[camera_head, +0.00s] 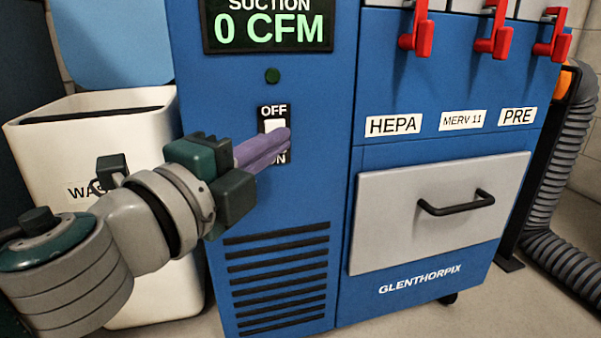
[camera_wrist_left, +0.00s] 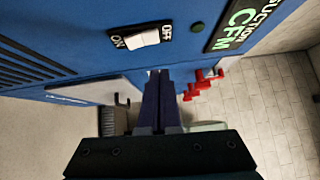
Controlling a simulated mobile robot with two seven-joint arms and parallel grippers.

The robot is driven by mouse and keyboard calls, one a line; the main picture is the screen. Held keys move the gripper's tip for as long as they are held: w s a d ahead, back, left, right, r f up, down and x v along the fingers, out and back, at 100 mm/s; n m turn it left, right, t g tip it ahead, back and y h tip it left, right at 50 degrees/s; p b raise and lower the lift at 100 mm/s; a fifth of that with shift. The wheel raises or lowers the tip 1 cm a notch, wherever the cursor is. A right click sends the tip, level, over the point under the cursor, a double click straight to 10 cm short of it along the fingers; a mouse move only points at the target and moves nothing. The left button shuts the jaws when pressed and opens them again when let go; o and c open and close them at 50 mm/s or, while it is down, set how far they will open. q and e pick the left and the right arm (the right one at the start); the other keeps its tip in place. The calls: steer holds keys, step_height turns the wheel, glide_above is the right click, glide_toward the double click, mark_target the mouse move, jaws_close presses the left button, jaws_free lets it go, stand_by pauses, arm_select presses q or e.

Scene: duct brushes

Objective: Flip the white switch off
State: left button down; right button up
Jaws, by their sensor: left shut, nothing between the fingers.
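The white switch (camera_head: 274,125) sits on the front of the blue machine, on a black plate with OFF above and ON below. My left gripper (camera_head: 286,140) is shut and empty; its purple fingers overlap the lower part of the switch in the head view. In the left wrist view the whole switch (camera_wrist_left: 144,39) shows, off to one side of the closed fingertips (camera_wrist_left: 159,74). I cannot tell whether the fingers touch it, or which way the rocker is tilted. My right gripper is not in view.
A display (camera_head: 268,27) above the switch reads 0 CFM, with a dark green round light (camera_head: 272,76) below it. A white waste bin (camera_head: 80,145) stands left.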

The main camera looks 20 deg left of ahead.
arm_select(q)
steer(key=v, duration=0.9)
steer(key=shift+s+a+r, duration=0.2)
steer(key=shift+s+r, duration=0.05)
steer(key=shift+r, duration=0.35)
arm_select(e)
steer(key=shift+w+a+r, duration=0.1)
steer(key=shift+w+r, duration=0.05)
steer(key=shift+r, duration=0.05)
arm_select(q)
steer(key=shift+s, duration=0.1)
